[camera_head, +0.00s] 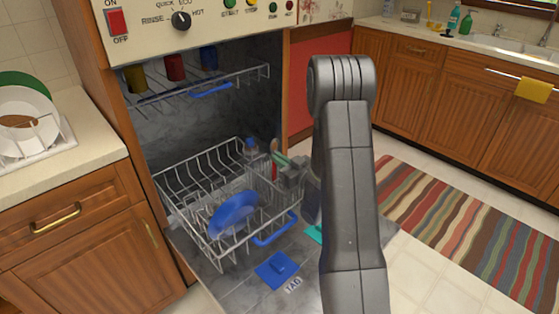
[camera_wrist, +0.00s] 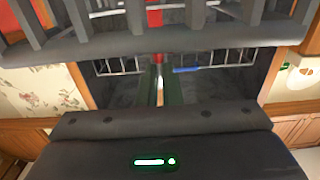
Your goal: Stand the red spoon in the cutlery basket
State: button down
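The cutlery basket (camera_head: 262,188) is a grey wire basket at the right side of the lower dishwasher rack. My gripper (camera_head: 278,158) is at the basket's upper right, with greenish finger pads. A small red part of the red spoon (camera_head: 274,172) shows just below the fingers, at the basket. In the wrist view the fingers (camera_wrist: 159,92) are close together, with a thin strip and a red piece (camera_wrist: 158,58) between them. The gripper looks shut on the spoon. Whether the spoon's lower end is inside the basket is hard to tell.
The lower rack (camera_head: 190,215) holds a blue plate (camera_head: 233,213). A blue item (camera_head: 251,147) stands near the basket. The upper rack (camera_head: 235,78) with several cups hangs above. A blue tablet-like piece (camera_head: 277,268) lies on the open door. The counter at left holds plates.

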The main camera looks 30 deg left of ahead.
jog(key=shift+f, duration=0.4)
jog(key=c, duration=1.5)
grip_release()
jog(key=shift+c, duration=0.2)
jog(key=v, duration=1.4)
jog(key=shift+b, duration=0.4)
jog(key=shift+a, duration=0.25)
jog(key=x, duration=0.8)
jog(key=shift+w, duration=0.2)
